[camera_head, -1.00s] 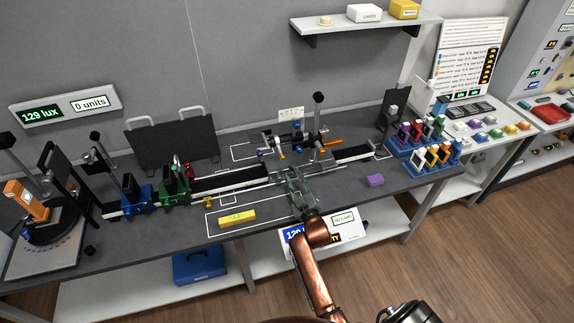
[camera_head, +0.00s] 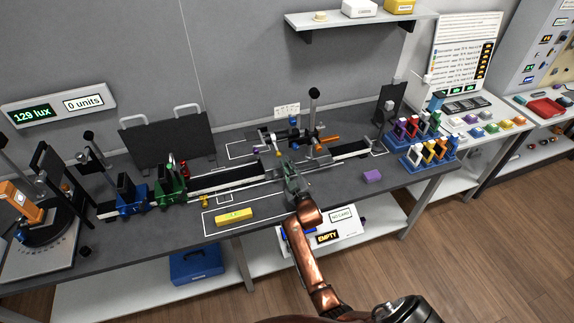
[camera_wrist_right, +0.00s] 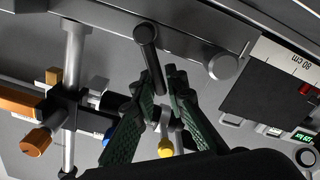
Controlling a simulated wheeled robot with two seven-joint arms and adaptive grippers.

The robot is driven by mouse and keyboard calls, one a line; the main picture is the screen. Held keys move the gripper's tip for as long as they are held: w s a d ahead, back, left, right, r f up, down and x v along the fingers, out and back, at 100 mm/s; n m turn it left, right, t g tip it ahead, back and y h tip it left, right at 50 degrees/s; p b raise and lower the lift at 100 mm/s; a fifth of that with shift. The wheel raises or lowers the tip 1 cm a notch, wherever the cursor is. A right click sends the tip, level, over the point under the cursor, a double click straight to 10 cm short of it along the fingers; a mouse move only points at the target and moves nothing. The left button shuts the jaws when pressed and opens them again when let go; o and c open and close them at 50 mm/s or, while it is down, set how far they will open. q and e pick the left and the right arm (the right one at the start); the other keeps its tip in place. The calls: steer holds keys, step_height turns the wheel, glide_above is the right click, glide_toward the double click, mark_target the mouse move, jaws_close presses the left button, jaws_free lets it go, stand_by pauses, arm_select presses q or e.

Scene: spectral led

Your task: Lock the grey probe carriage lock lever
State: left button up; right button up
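The grey probe carriage with its black and metal fittings stands on the rail in the head view, partly hidden behind my right gripper (camera_head: 287,164). In the right wrist view a dark round-ended lever (camera_wrist_right: 150,52) seems to be its lock lever. It reaches down between the tips of my two green fingers (camera_wrist_right: 160,78). The fingers are spread apart, with the lever between or just beyond the tips. I cannot tell whether they touch it. A metal post and a yellow knob (camera_wrist_right: 165,148) show behind the gap. My left gripper is not in view.
Blue (camera_head: 131,196) and green (camera_head: 169,182) carriages stand further left on the rail.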

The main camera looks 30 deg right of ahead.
jaws_close()
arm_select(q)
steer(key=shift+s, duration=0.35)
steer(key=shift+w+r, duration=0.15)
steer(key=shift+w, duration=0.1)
